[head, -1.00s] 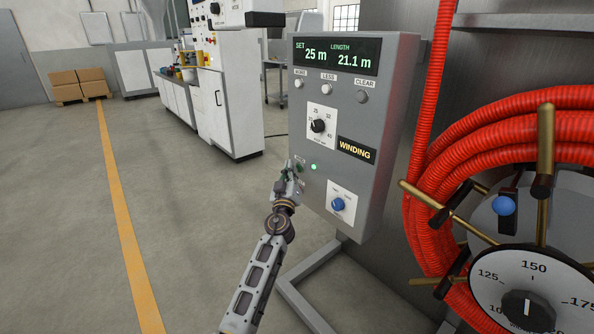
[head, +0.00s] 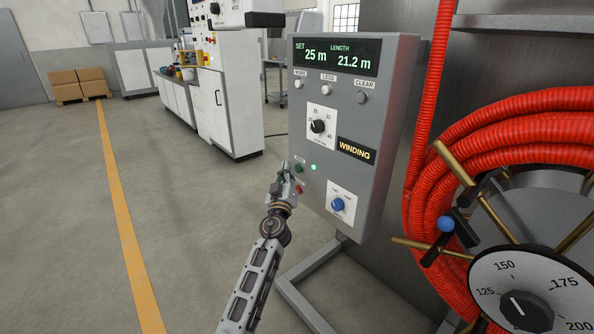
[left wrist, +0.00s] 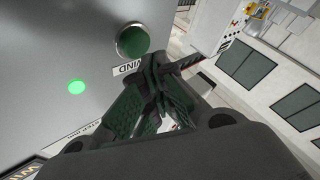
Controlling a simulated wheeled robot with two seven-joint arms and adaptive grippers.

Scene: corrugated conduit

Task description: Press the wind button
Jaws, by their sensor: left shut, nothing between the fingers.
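The grey control box (head: 380,130) stands in the middle of the head view. Its display (head: 335,56) reads SET 25 m, LENGTH 21.2 m, and a WINDING sign (head: 355,149) is lit. The green wind button (head: 298,169) is on the box's lower left, with a lit green lamp (head: 314,168) beside it. In the left wrist view the round green button (left wrist: 132,41) shows above the label WIND. My left gripper (head: 286,179) is shut and empty, just below and left of the button, with a visible gap. My right gripper is out of view.
A red button (head: 299,188) sits below the green one. A blue knob (head: 337,204) is lower on the box. At right, red corrugated conduit (head: 430,190) is coiled on a reel with brass spokes and a dial (head: 530,290). The floor at left is clear.

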